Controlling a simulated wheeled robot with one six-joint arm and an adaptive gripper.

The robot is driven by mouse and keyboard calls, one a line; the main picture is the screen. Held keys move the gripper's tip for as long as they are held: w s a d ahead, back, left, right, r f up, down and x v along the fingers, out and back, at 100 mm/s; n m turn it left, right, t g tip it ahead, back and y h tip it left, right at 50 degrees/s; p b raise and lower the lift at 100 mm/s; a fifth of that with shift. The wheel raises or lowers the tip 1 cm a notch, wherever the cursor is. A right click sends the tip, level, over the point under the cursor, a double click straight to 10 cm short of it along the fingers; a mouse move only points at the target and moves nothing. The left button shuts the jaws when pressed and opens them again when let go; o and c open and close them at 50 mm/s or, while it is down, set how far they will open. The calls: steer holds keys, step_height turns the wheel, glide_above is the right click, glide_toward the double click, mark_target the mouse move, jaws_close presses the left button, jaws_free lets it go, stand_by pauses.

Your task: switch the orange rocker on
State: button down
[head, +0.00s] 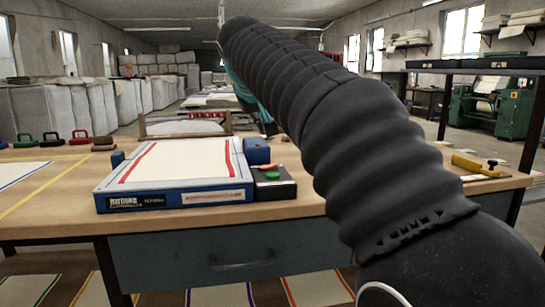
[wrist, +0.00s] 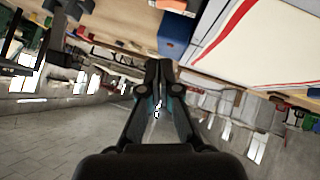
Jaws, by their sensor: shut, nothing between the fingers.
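The orange rocker (head: 265,167) sits on top of a small black control box (head: 275,190), at the right end of the blue-sided board in the head view. A green button (head: 272,176) is just in front of it. The rocker's tilt is too small to tell. My gripper (wrist: 158,70) is shut and empty in the wrist view, its dark fingertips together. In the head view my black-sleeved arm hides most of it. It is up above the table, apart from the control box. I cannot make out the rocker surely in the wrist view.
The blue-sided board (head: 170,197) carries a white panel with red lines, and a blue block (head: 257,150) stands at its back right corner. A yellow-handled tool (head: 475,163) lies at the table's right. Several coloured clips line the back left. The wooden tabletop (head: 60,185) has bare room at left.

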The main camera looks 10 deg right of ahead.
steer(key=b+x, duration=0.1)
steer(key=x, duration=0.8)
steer(key=shift+w, duration=0.1)
steer(key=f, duration=0.2)
steer(key=d+f+b, duration=0.1)
steer(key=shift+w+d+f, duration=0.1)
steer(key=shift+w, duration=0.15)
steer(key=shift+d+f, duration=0.2)
steer(key=shift+f, duration=0.4)
